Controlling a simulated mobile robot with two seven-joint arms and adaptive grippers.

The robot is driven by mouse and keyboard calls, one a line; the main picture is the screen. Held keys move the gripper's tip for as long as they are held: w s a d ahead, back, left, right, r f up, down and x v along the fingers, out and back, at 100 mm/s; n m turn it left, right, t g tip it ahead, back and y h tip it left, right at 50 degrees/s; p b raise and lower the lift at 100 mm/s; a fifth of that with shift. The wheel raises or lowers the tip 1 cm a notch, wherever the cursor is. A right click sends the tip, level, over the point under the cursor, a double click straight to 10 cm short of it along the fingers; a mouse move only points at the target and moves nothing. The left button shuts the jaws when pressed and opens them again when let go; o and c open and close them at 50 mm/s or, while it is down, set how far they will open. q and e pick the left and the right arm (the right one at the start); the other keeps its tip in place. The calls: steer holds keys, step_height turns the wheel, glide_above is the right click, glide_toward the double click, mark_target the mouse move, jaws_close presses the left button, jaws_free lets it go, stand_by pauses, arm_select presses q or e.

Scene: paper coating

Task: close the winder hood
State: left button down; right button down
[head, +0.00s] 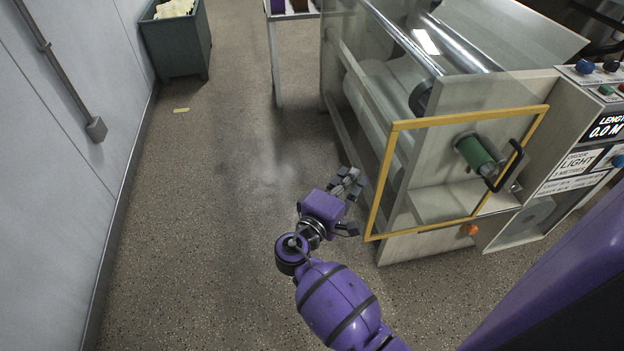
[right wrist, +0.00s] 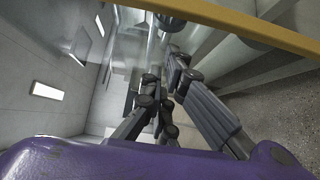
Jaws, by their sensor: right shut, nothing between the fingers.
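The winder hood (head: 394,150) is a clear panel in a yellow frame at the near end of the winder, right of centre in the head view. A black handle (head: 516,158) sits near its right edge. I cannot tell how far the hood stands open. My right gripper (head: 352,188) is shut and empty, just left of the frame's left side, with no clear contact. In the right wrist view a yellow frame bar (right wrist: 245,27) crosses the top right above the gripper fingers (right wrist: 163,78). My left gripper is not in view.
A green roll core (head: 474,153) shows by the hood. The control panel (head: 600,128) is at the far right. A green bin (head: 178,45) stands at the back left beside the grey wall (head: 60,150). The floor (head: 205,200) left of my right arm is clear.

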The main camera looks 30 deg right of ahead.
mark_target(418, 185)
steer(key=s+d, duration=0.3)
steer(key=d, duration=0.7)
steer(key=s+d, duration=0.2)
steer(key=d, duration=0.8)
steer(key=shift+s, duration=0.4)
steer(key=shift+d, duration=0.1)
steer(key=shift+s, duration=0.1)
steer(key=v, duration=1.2)
steer(key=shift+a, duration=0.2)
